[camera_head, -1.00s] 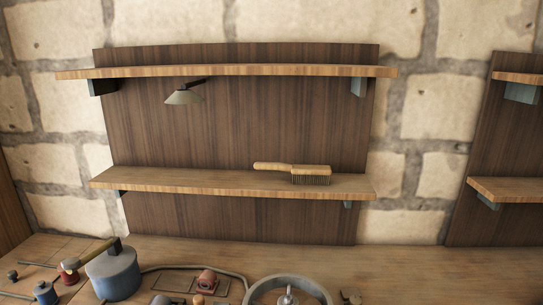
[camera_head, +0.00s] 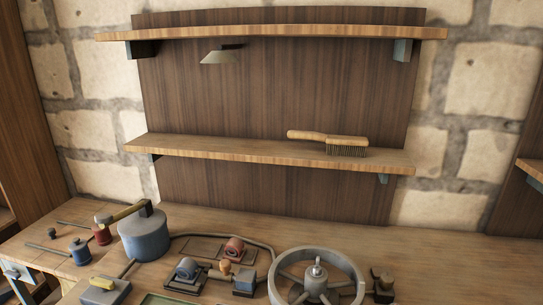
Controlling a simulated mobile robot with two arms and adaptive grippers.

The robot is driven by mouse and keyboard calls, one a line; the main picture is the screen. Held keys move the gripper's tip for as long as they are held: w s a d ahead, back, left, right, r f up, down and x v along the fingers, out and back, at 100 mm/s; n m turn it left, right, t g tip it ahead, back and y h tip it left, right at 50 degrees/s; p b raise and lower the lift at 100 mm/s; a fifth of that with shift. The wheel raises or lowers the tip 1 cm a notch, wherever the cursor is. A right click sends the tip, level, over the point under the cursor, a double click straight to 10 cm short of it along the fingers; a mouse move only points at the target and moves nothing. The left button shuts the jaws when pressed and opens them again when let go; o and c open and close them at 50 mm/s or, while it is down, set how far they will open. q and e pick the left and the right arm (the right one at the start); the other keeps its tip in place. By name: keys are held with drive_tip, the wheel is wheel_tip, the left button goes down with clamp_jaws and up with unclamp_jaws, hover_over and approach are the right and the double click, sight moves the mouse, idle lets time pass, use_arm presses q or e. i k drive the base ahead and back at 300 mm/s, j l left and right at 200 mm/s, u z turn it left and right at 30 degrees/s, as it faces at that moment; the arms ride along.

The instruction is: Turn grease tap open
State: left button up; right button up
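A large blue-grey cylinder (camera_head: 144,238) stands on the bench at the left, with a bent dark and tan arm (camera_head: 130,212) across its top. A small red pot (camera_head: 102,235) and a small blue pot (camera_head: 80,254) sit left of it. At the bottom edge, a grey block with a yellow piece (camera_head: 103,284) on top has a thin rod rising from it. I cannot tell for certain which of these parts is the grease tap, or whether it is open. Neither of my grippers shows.
A spoked grey wheel (camera_head: 316,268) stands at the right of the wooden bench (camera_head: 430,262), with small red and blue parts (camera_head: 234,248) left of it. Behind, a wall shelf (camera_head: 230,147) holds a brush (camera_head: 340,144).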

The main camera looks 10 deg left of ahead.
sight(104, 285)
drive_tip(key=k+u, duration=0.1)
drive_tip(key=u, duration=1.25)
